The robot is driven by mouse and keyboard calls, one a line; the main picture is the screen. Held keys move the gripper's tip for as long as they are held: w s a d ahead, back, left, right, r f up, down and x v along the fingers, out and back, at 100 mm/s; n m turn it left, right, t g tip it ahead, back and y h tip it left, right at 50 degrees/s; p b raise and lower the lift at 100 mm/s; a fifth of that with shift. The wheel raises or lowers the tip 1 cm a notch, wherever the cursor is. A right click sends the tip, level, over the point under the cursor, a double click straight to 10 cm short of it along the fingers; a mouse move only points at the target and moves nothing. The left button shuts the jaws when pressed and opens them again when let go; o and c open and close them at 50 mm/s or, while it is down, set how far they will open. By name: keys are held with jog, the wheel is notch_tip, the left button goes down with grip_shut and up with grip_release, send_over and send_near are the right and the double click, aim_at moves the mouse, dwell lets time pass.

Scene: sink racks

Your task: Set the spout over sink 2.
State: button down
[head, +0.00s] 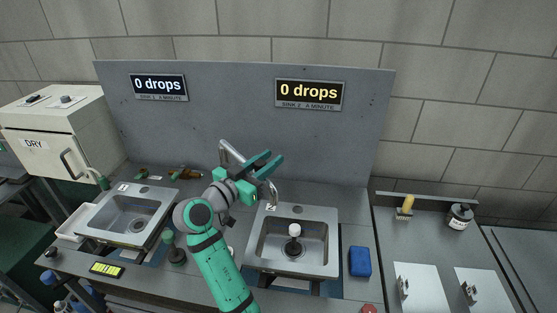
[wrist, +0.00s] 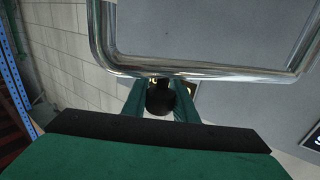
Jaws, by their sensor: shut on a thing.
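The chrome spout (head: 231,151) is a bent tube in the middle of the head view, in front of the grey back panel. One downturned end (head: 273,196) is by the back left corner of the right sink (head: 330,212). My gripper (head: 268,163) is at the spout's upper run, its teal fingers closed there. In the wrist view, the spout (wrist: 200,73) crosses just beyond the fingers. A dark round piece (wrist: 160,98) is between the fingers. The left sink (head: 100,215) has no spout over it.
A white-capped object (head: 294,231) stands in the right sink. A blue sponge (head: 360,261) lies right of it. Two displays (head: 158,87) (head: 309,94) read 0 drops. My arm crosses the counter between the sinks.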

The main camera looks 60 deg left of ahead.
dwell(0.3)
jog(key=c, duration=1.4)
grip_release()
jog(key=shift+c, duration=0.2)
